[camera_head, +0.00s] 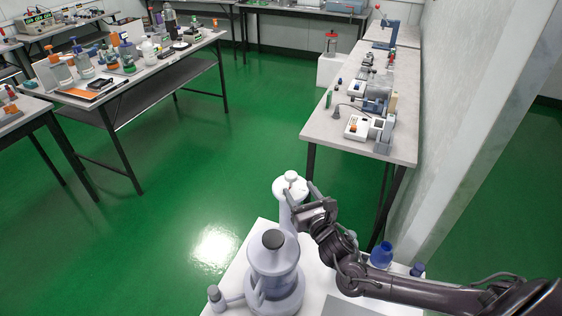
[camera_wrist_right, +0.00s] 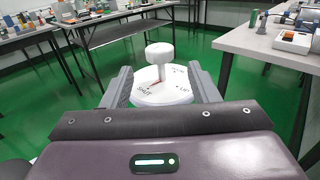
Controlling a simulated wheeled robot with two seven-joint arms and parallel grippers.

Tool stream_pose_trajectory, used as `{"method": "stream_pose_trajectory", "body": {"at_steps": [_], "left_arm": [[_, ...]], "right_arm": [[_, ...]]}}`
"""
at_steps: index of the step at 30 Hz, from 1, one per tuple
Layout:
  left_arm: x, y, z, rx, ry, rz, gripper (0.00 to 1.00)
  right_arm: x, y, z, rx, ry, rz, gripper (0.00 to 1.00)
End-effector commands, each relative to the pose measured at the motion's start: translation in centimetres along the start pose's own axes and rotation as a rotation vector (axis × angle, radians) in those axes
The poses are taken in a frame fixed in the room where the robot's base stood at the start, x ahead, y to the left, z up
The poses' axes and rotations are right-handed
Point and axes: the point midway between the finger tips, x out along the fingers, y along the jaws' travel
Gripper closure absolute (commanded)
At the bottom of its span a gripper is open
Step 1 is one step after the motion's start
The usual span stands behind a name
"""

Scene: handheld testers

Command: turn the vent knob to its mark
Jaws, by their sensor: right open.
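The vent knob (camera_head: 291,176) is a white round knob on a short stem, on top of a tall white cylinder (camera_head: 285,212) on the white table. In the right wrist view the knob (camera_wrist_right: 159,52) stands upright over a white round dial (camera_wrist_right: 165,97). The dial bears the word SHUT at its lower left and other small lettering and dots at its right. A red line shows by the stem, near the SHUT side. My right gripper (camera_head: 301,190) is open, its fingers on either side of the knob and dial, apart from the knob. My left gripper is not in view.
A larger grey-white vessel with a dark cap (camera_head: 274,262) stands just in front of the cylinder. Benches with instruments (camera_head: 320,126) stand beyond. Green floor is free between them.

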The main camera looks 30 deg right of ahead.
Motion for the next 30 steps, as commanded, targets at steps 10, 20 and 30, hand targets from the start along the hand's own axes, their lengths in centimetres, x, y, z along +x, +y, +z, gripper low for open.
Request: {"method": "stream_pose_trajectory", "body": {"at_steps": [10,20,30], "left_arm": [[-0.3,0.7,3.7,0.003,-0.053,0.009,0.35],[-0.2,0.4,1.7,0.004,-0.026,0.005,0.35],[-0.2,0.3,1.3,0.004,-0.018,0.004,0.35]], "right_arm": [[5.1,0.0,0.1,0.002,-0.003,-0.001,0.46],[7.6,0.0,0.0,0.001,0.000,0.000,0.46],[7.5,0.0,0.0,0.001,0.001,0.000,0.64]]}}
